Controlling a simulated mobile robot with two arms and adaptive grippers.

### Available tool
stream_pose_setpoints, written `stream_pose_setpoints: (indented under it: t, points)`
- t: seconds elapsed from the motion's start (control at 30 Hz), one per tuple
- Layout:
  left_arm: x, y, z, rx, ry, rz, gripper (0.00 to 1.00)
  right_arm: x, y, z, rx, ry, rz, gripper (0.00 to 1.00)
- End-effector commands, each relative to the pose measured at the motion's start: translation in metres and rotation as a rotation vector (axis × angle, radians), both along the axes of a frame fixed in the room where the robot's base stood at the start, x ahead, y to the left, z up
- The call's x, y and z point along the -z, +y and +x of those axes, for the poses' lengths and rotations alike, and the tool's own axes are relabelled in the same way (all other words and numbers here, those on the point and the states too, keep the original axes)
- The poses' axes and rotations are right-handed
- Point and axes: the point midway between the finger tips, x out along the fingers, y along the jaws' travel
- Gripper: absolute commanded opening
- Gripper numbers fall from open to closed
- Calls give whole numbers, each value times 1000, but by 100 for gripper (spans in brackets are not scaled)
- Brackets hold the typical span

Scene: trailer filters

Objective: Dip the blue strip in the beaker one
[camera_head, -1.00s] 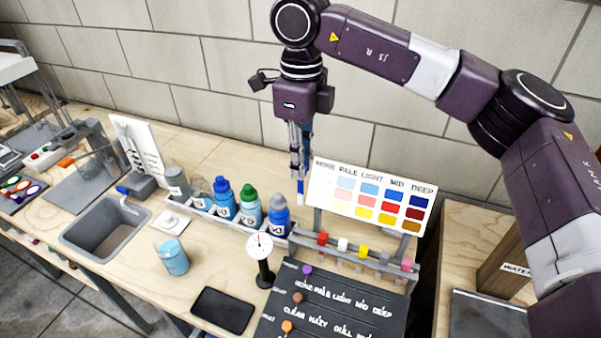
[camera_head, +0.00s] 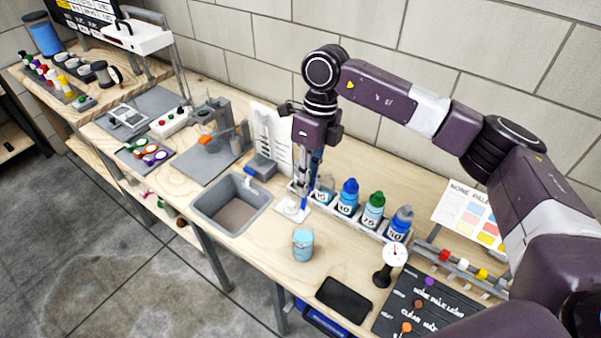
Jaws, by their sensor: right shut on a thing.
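My right gripper (camera_head: 302,187) points down from the arm that comes in from the right. It is shut on the blue strip (camera_head: 304,203), whose lower end hangs below the fingers. The strip appears over a small white plate (camera_head: 290,212) at the left end of the bottle rack; its exact height is hard to tell. A beaker (camera_head: 303,244) with light blue contents stands on the bench, nearer the front edge. The strip and beaker are apart. My left gripper is not in view.
A rack holds several bottles, including a blue-capped bottle (camera_head: 347,199) and a green-capped bottle (camera_head: 373,212), right of the gripper. A sink (camera_head: 230,204) lies left. A dial gauge (camera_head: 395,255) and dark phone-like slab (camera_head: 344,298) stand or lie right of the beaker.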

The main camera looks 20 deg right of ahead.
Motion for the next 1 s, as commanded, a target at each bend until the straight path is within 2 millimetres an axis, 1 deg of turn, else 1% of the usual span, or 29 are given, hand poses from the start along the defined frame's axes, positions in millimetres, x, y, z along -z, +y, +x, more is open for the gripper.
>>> stream_pose_setpoints:
  t: [0.03,0.1,0.23,0.37,0.67,1.0]
  points:
    - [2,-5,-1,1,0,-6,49,2,-1,0,1,0,0,4]
    - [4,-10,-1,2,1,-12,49,5,0,0,1,0,0,4]
    - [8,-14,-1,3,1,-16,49,13,0,0,0,0,-1,4]
    - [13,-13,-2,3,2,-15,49,24,0,0,0,0,-1,4]
    - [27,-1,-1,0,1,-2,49,51,0,0,1,1,-1,4]
    - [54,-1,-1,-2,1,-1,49,83,0,0,0,0,-1,4]
